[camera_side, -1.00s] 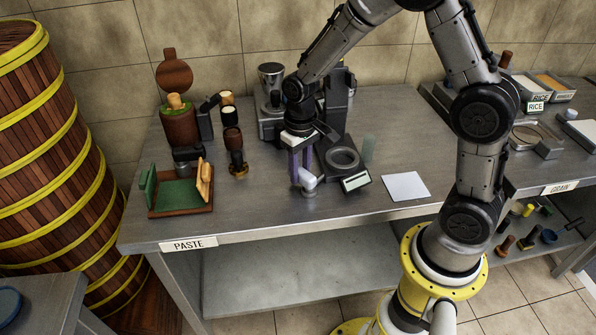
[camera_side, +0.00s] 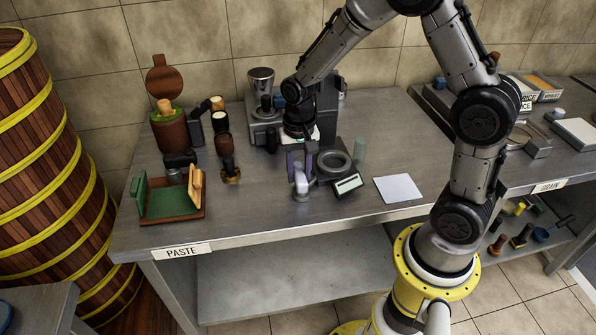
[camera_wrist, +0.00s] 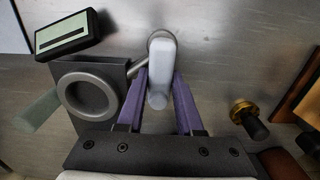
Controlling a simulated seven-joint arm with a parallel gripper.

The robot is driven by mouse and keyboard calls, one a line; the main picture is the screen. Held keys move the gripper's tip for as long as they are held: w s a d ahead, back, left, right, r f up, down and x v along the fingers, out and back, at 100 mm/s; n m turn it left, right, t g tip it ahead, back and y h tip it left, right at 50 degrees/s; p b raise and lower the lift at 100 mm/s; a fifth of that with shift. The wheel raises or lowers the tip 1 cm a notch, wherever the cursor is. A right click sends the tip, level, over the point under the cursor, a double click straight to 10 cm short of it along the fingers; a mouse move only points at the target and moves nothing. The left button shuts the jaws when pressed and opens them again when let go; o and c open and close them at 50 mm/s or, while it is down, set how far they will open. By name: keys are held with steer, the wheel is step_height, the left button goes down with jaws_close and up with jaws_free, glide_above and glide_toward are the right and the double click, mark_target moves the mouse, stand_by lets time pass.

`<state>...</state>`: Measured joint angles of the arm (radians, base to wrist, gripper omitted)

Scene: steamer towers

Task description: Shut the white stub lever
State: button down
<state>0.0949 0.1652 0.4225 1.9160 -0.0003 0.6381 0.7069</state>
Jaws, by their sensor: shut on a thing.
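The white stub lever (camera_side: 301,181) stands near the front edge of the steel bench, low in front of a dark grey unit with a round ring (camera_side: 334,161). In the wrist view the lever (camera_wrist: 161,62) lies between my gripper's two purple fingers, its rounded end towards the gripper's palm. My gripper (camera_side: 300,170) points down and is shut on the lever. In the wrist view my gripper (camera_wrist: 160,80) has one finger on each side of it. The lever's pivot is partly hidden beneath it.
A small display box (camera_side: 348,184) sits right of the lever, with a white sheet (camera_side: 398,188) further right. A dark-handled tamper (camera_side: 229,160) and a green-and-wood tray (camera_side: 175,213) stand left. A grinder (camera_side: 262,90) stands behind. The bench front is clear.

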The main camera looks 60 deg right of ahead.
mark_target(299, 171)
steer(key=shift+r, duration=0.1)
stand_by(0.3)
steer(key=c, duration=0.6)
jaws_free()
steer(key=shift+o, duration=0.2)
step_height(299, 171, up, 14)
